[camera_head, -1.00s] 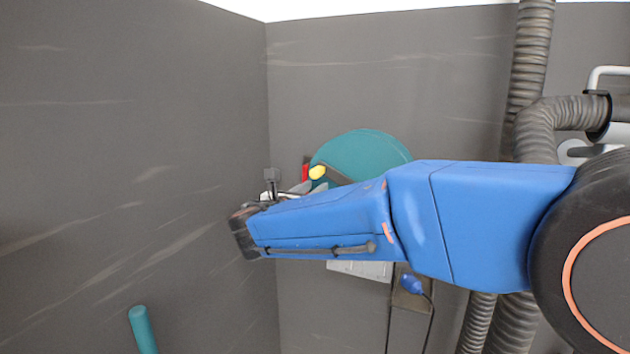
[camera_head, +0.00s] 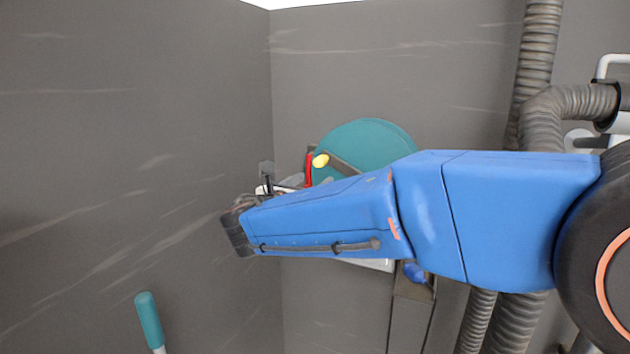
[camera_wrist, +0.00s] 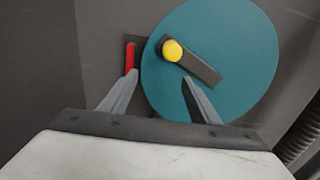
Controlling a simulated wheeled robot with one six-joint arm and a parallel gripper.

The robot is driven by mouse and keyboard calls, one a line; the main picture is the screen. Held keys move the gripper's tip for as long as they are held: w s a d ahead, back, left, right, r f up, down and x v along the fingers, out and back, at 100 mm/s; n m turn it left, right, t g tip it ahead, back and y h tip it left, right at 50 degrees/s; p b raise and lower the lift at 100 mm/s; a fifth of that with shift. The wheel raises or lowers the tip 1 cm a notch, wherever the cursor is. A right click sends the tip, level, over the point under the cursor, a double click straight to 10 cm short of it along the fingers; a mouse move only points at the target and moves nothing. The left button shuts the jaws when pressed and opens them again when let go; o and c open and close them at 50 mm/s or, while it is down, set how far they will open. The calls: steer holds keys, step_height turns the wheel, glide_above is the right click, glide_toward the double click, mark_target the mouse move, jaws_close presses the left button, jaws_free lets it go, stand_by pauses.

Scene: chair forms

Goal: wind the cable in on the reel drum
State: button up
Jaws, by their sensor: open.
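The teal reel drum (camera_head: 375,142) is a round disc in front of the wall, partly hidden by my blue arm in the head view. It also shows in the wrist view (camera_wrist: 245,60). A dark crank arm (camera_wrist: 198,65) lies across its face and carries a yellow knob (camera_wrist: 172,51), which also shows in the head view (camera_head: 320,160). My gripper (camera_wrist: 158,75) is open, with its fingers apart. The knob appears just beyond the gap between the fingertips, and I see no contact. The cable itself cannot be made out clearly.
A red lever (camera_wrist: 130,56) in a dark slot sits left of the drum, close to my left finger. A blue plug (camera_head: 414,272) is below my arm. Grey ribbed hoses (camera_head: 536,90) run at the right. A teal handle (camera_head: 149,320) stands at lower left.

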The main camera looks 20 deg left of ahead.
steer(key=s, duration=0.7)
steer(key=shift+a, duration=0.25)
stand_by(0.3)
